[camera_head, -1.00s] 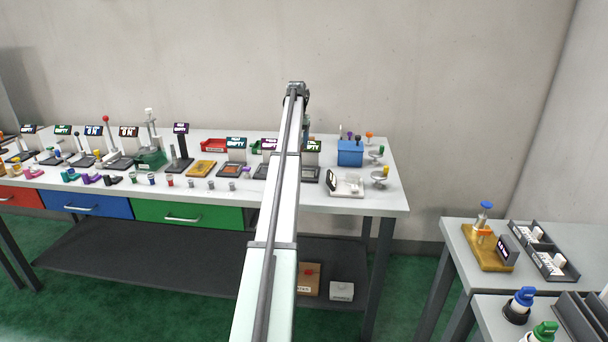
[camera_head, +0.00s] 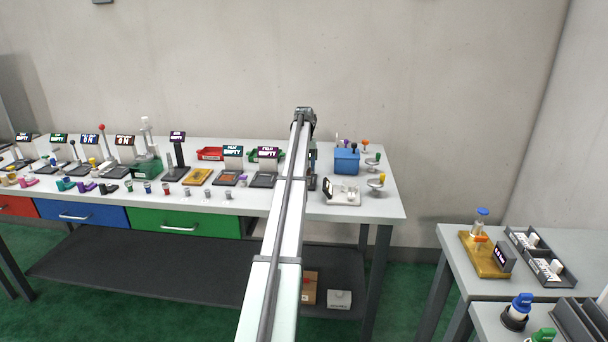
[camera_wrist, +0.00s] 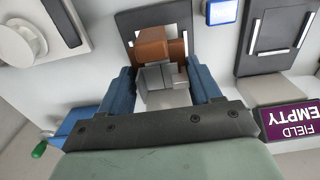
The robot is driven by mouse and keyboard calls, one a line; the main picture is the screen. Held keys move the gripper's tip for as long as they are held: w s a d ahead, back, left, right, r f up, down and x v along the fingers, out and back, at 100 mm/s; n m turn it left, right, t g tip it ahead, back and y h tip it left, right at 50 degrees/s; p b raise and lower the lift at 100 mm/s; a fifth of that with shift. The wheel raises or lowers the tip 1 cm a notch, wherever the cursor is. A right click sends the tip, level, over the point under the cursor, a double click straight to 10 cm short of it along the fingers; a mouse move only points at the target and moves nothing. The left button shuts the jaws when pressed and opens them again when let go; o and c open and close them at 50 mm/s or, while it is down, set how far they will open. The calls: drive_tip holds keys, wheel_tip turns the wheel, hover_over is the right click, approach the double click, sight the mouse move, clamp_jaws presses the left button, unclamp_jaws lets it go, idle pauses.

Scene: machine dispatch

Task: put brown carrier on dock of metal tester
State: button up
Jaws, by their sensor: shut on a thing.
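In the wrist view, my gripper (camera_wrist: 162,82) is shut on the brown carrier (camera_wrist: 153,47). The carrier has a brown body and a grey metal block (camera_wrist: 160,78) on the near side, between the blue fingers. A dark dock plate (camera_wrist: 131,20) lies behind and under the carrier, which covers much of it. I cannot tell whether carrier and plate touch. In the head view, my arm covers the gripper, the carrier and the spot right of the FIELD station, so the metal tester's label is hidden.
The FIELD sign (camera_wrist: 291,118) and its dark dock (camera_wrist: 274,43) are to the right in the wrist view. A white device (camera_head: 342,194) and a blue box (camera_head: 346,160) stand right of my arm. Several other stations and small parts fill the bench leftward.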

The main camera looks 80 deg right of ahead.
drive_tip(key=shift+f, duration=1.95)
drive_tip(key=shift+f, duration=0.1)
drive_tip(key=o, duration=1.2)
drive_tip(key=shift+o, duration=0.2)
wheel_tip(320, 180, up, 12)
drive_tip(key=shift+r, duration=0.15)
